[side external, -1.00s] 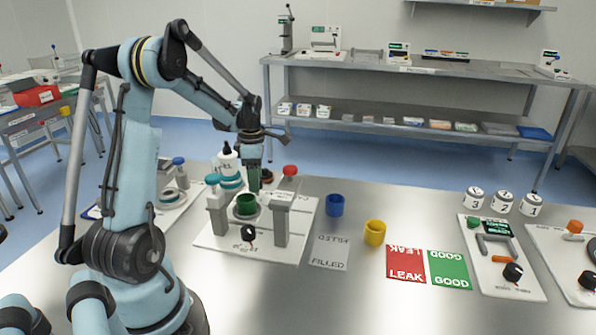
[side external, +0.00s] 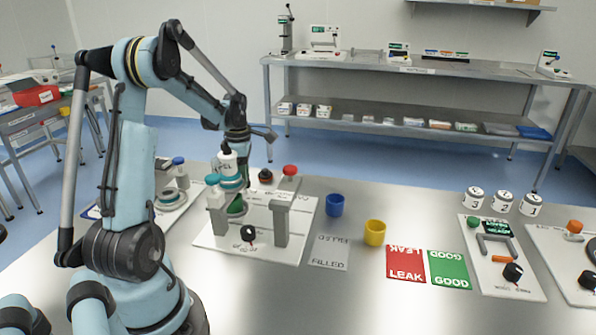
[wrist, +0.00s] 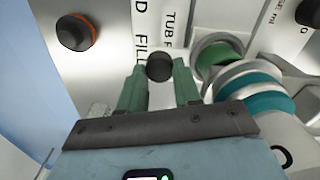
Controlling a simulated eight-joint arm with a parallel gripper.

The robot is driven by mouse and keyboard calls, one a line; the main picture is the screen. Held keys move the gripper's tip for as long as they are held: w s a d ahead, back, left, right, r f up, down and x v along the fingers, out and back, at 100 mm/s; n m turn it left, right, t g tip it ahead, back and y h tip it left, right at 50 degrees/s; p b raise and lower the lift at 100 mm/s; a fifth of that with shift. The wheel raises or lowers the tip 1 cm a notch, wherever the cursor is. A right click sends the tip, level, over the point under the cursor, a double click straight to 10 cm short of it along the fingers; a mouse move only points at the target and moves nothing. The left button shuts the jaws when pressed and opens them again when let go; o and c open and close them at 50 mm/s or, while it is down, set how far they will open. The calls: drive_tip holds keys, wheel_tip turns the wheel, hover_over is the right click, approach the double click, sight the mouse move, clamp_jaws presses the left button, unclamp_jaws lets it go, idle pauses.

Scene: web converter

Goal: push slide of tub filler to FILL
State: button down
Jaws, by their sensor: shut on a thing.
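The tub filler (side external: 272,248) is a white plate with two grey posts and a teal-and-white filling head (side external: 230,172) on its left side. A green tub (side external: 236,206) sits low by the left post, below the head and partly covered; it also shows in the wrist view (wrist: 215,57). My gripper (wrist: 160,84) has its green fingers closed around a round black knob (wrist: 160,66) beside the printed TUB FILL lettering. In the side view, my fingertips and this knob are hidden behind the filling head.
A red button (side external: 290,170) and an orange-ringed black knob (wrist: 77,32) are near my gripper. A blue tub (side external: 335,205) and a yellow tub (side external: 375,232) stand to the right, near the FILLED card (side external: 330,252) and the LEAK (side external: 405,265) and GOOD (side external: 449,270) cards.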

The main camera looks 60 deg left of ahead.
drive_tip(key=c, duration=0.8)
unclamp_jaws()
drive_tip(key=shift+s+a, duration=0.2)
drive_tip(key=shift+w+d, duration=0.1)
drive_tip(key=shift+d, duration=0.05)
